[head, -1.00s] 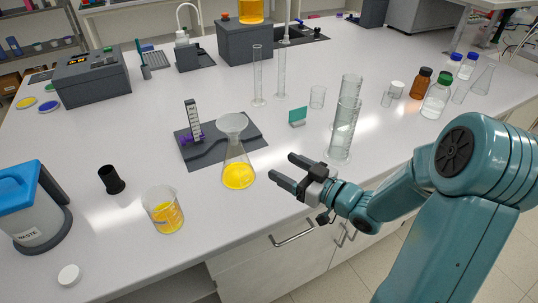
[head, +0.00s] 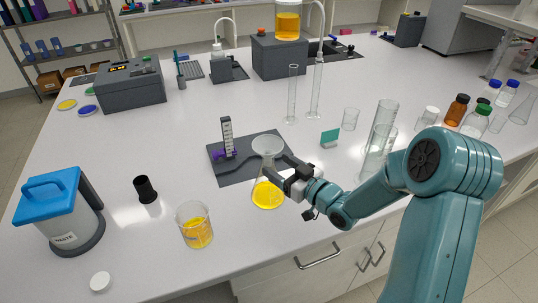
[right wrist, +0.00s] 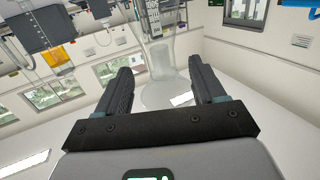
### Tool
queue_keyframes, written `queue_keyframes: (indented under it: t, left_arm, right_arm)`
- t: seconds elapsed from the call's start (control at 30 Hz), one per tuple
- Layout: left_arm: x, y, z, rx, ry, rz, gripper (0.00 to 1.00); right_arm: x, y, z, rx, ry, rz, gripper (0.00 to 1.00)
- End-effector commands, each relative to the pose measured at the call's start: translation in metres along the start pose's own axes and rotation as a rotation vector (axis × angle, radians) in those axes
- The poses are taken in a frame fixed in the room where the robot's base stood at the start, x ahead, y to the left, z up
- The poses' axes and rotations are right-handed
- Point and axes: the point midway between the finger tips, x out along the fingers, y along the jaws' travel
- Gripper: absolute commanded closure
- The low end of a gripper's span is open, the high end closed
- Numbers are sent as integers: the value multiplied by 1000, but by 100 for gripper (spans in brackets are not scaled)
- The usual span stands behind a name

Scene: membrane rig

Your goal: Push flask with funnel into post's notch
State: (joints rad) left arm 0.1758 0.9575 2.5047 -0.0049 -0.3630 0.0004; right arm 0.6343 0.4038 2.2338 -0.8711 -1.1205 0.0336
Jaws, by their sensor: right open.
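The clear flask (head: 266,196) holds yellow liquid and stands upright on the bench at the front edge of the dark mat, with a pale funnel (head: 267,145) in its top. The grey post (head: 227,137) with a scale stands on the mat behind and left of it, with a purple part (head: 224,154) low on it. My right gripper (head: 279,171) is open, with its fingers at the flask's neck below the funnel. In the right wrist view the clear glass (right wrist: 159,88) shows between the spread fingers; contact cannot be told. My left gripper is out of view.
A beaker of yellow liquid (head: 196,230), a black cup (head: 146,190) and a blue-lidded waste bin (head: 62,212) stand to the left. Tall glass cylinders (head: 380,130) stand near my right arm.

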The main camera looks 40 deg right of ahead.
Motion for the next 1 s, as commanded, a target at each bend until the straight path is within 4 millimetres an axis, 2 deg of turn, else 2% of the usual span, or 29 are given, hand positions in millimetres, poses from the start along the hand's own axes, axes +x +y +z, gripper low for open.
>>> queue_keyframes:
  t: [0.1,0.3,0.63,0.67,0.8,0.87,1.0]
  left_arm:
    - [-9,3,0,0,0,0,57]
    - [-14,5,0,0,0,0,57]
    - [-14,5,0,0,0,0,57]
    - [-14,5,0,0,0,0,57]
    - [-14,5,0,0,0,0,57]
    - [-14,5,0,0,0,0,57]
    - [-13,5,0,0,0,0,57]
  right_arm:
    - [24,-1,-3,0,1,-2,31]
    - [46,-1,-1,-1,1,-1,31]
    - [50,0,0,-1,1,0,31]
    - [50,0,0,-1,1,0,34]
    - [50,0,0,0,1,0,80]
    - [50,0,0,0,0,1,99]
    - [52,1,0,-1,1,0,99]
